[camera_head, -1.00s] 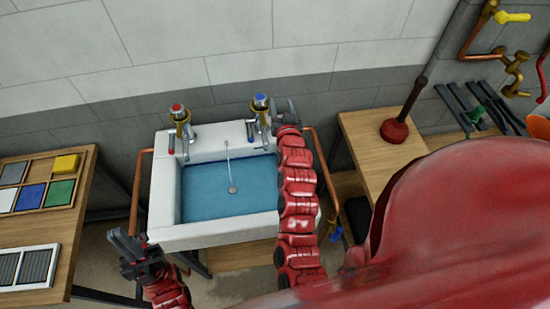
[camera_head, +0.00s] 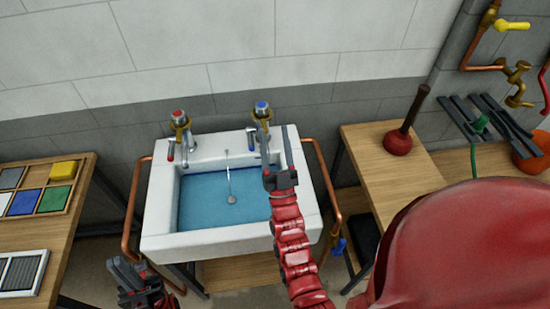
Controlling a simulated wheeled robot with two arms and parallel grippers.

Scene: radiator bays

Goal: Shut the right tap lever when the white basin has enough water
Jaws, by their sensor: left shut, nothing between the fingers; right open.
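The white basin (camera_head: 311,217) holds blue water (camera_head: 200,200) well below its rim. The right tap (camera_head: 262,122) has a blue cap and a lever (camera_head: 251,140) hanging at its left side. The left tap (camera_head: 180,125) has a red cap and a red-tipped lever. My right gripper (camera_head: 277,148) is open, its fingers pointing up over the basin's back right corner, just in front and right of the right tap; whether it touches is unclear. My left gripper (camera_head: 120,270) is shut and empty, below the basin's front left corner. Whether water runs from the tap is unclear.
A thin pale line runs down to a round grey plug or drain (camera_head: 231,199). Copper pipes (camera_head: 132,210) flank the basin. A wooden bench with a red plunger (camera_head: 398,143) stands right; a table with coloured tiles (camera_head: 55,199) stands left.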

